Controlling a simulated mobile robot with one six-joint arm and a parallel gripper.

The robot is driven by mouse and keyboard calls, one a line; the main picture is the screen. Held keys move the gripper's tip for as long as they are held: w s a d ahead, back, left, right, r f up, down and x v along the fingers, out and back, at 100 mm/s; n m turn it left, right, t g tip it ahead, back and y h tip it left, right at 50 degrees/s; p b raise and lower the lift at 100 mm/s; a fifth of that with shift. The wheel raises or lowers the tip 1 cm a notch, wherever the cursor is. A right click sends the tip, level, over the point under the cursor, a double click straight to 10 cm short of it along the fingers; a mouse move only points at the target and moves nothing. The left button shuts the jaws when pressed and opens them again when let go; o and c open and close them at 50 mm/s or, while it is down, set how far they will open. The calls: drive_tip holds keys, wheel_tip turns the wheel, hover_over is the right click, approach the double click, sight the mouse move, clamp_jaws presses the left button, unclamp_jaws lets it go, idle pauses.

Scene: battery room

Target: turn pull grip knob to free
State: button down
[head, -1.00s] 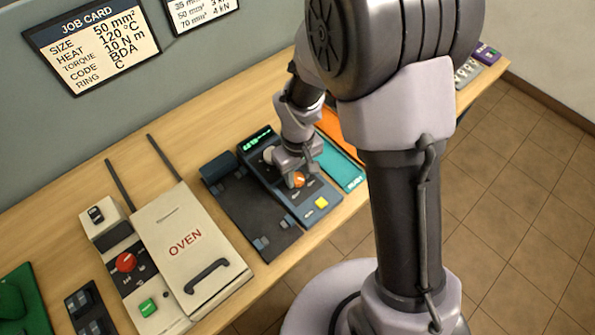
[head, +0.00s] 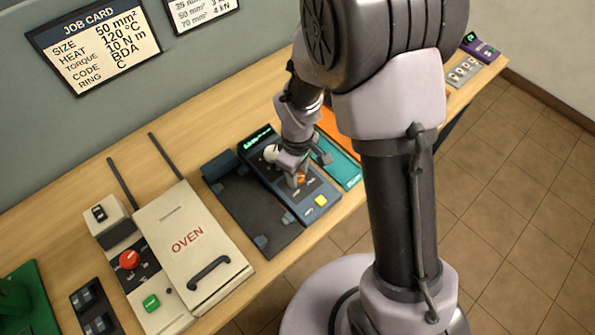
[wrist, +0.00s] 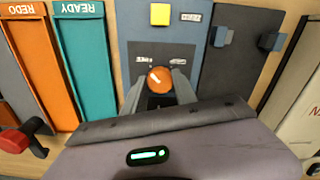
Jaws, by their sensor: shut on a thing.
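The orange knob (wrist: 160,79) is on the dark blue control panel (wrist: 160,28). In the wrist view its face carries a white mark that slants, and small label plates sit beyond it on both sides; their words are too small to read. My gripper (wrist: 161,88) is shut on the knob, one finger on each side. In the head view the knob (head: 300,180) shows below my gripper (head: 296,174), partly hidden by the fingers. A yellow button (head: 320,201) is on the same panel, nearer the bench edge.
A dark plate with blue blocks (head: 245,210) lies left of the panel, and the oven (head: 187,240) is farther left. Teal (head: 339,165) and orange (head: 338,132) trays lie to the right. A red-handled tool (wrist: 22,136) shows in the wrist view.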

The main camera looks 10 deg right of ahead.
drive_tip(key=c, duration=1)
unclamp_jaws()
drive_tip(key=shift+r, duration=0.1)
wheel_tip(320, 180, up, 17)
drive_tip(key=p, duration=0.5)
drive_tip(key=shift+r+p, duration=0.15)
drive_tip(key=shift+p, duration=0.2)
drive_tip(key=s+d+r+m+t+y+b, duration=0.1)
drive_tip(key=s+d+r+m+t+b, duration=0.1)
drive_tip(key=s+m+b, duration=0.3)
drive_tip(key=s+d+r+m+t+y+b, duration=0.1)
drive_tip(key=s+d+r+m+t+b, duration=0.1)
drive_tip(key=s+m+b, duration=0.3)
drive_tip(key=s+m+t, duration=0.1)
drive_tip(key=s+m, duration=0.3)
drive_tip(key=s, duration=0.1)
drive_tip(key=shift+d+r+t+b, duration=0.3)
drive_tip(key=shift+d+r+t, duration=0.05)
drive_tip(key=shift+t, duration=0.05)
